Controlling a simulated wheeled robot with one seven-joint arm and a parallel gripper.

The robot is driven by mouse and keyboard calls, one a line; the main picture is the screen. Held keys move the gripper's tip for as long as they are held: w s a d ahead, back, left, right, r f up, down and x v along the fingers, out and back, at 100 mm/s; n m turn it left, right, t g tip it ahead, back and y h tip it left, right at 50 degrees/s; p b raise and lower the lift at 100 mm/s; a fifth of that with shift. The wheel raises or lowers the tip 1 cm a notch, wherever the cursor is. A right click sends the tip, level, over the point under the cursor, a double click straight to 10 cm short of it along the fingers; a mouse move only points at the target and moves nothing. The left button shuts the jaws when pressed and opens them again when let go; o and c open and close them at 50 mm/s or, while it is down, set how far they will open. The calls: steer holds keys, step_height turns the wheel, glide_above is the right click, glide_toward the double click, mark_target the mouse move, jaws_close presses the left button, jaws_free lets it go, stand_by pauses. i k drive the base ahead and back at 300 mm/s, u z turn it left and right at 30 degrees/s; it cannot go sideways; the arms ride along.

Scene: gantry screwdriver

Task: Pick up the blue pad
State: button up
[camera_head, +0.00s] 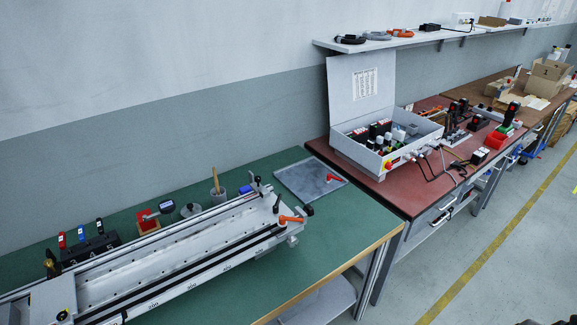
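A small blue block (246,189), the likeliest blue pad, lies on the green bench top (340,222) just behind the long metal rail assembly (160,262). It sits right of a grey cup (219,195) holding a wooden-handled tool. Its lower part is partly hidden by the rail, and it is too small to make out in detail. My gripper is not in view.
A flat grey plate (297,184) with a red-handled item lies right of the block. A black holder with several coloured-handled tools (90,247) stands left. An open control box (384,150) sits on the red bench. The green top's front right is clear.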

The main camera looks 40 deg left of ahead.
mark_target(244, 189)
steer(key=u, duration=0.55)
steer(key=i, duration=1)
steer(key=u, duration=1.45)
steer(key=i, duration=0.5)
steer(key=u, duration=0.4)
